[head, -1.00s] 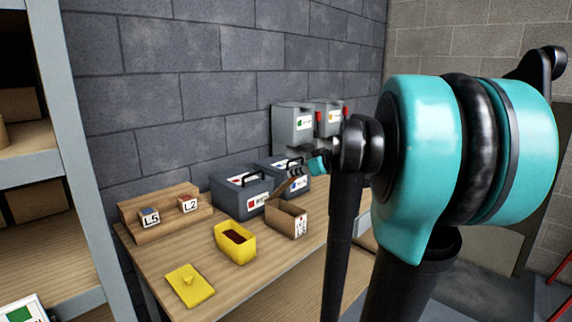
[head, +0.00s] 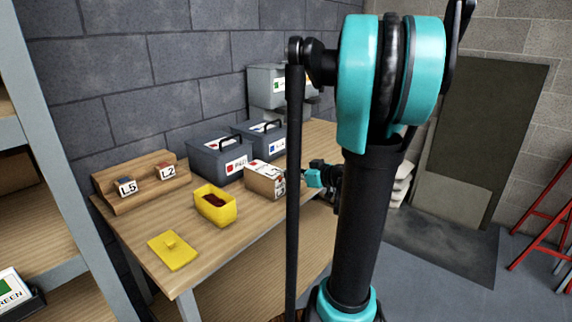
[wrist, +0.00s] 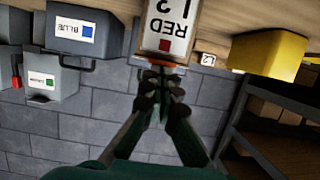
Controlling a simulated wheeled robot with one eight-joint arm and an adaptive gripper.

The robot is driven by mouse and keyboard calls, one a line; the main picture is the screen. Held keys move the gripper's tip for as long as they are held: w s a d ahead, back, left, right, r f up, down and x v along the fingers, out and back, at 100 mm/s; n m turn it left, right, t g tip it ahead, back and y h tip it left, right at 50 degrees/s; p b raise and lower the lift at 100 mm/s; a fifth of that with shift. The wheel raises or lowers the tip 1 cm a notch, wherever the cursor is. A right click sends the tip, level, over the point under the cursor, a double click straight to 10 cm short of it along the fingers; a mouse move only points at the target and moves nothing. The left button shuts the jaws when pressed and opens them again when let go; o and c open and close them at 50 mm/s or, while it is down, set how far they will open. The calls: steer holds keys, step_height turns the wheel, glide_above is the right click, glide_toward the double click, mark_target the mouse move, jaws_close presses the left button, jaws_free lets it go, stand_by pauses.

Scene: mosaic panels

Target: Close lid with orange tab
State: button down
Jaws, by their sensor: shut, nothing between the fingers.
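A small cardboard box (head: 262,180) stands on the wooden table, with a white label on its near end. Its top looks flat and shut in the head view. The wrist view shows the box upside down with its label reading RED (wrist: 168,28). In the head view my wrist is right of the box, and my dark arm rod partly hides the fingers.
An open yellow bin (head: 214,207) and its loose yellow lid (head: 172,251) lie left of the box. Dark cases (head: 216,160) and a grey bin (head: 265,88) stand behind. A wooden step rack (head: 140,186) is at the left.

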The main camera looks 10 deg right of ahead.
steer(key=shift+s+f, duration=0.2)
steer(key=shift+f, duration=0.65)
